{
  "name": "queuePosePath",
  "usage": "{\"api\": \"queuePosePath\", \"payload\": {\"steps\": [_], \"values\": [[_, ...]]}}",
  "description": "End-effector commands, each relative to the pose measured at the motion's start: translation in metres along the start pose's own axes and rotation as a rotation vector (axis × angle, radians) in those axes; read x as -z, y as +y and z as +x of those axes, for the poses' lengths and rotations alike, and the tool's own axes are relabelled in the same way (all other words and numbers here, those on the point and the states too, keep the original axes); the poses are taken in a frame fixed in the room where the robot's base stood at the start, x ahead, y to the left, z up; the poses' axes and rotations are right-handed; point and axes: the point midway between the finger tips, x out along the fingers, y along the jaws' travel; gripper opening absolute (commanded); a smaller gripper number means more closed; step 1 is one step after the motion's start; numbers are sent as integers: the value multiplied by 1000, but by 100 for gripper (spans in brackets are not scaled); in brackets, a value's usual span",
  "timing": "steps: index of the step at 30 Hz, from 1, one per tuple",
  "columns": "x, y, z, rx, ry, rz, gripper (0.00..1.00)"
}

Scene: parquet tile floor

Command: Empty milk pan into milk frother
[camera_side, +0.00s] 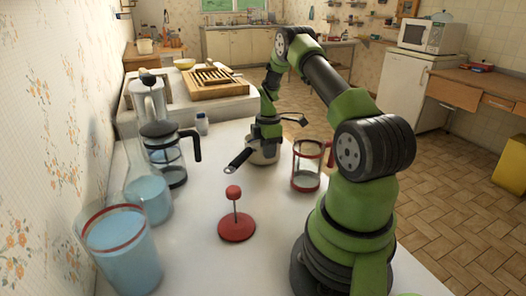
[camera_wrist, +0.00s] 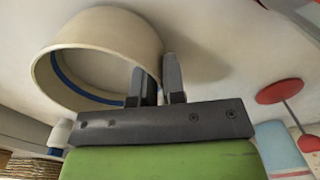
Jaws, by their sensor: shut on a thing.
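The milk pan (camera_side: 262,157), pale with a dark handle (camera_side: 239,160), is at the middle of the white counter in the side view. My gripper (camera_side: 266,139) is at its rim from above. In the wrist view my gripper (camera_wrist: 155,78) is shut on the wall of the pan (camera_wrist: 118,27), one finger inside and one outside. A blue band shows inside the pan; I cannot tell if it is liquid. The milk frother (camera_side: 307,166), glass with red bands and handle, stands upright just right of the pan. Its inside looks empty.
A red plunger lid (camera_side: 236,227) stands in front of the pan and shows in the wrist view (camera_wrist: 280,92). Glass vessels with blue liquid (camera_side: 122,252) and a French press (camera_side: 164,152) stand along the left wall. A wooden rack (camera_side: 212,82) is behind.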

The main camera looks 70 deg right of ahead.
Motion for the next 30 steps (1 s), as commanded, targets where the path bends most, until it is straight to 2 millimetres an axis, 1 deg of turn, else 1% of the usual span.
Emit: {"api": "queuePosePath", "payload": {"steps": [19,24,30], "values": [[0,-2,-51,0,0,1,0],[0,-2,-56,1,0,1,0],[0,-2,-56,1,0,1,0]]}}
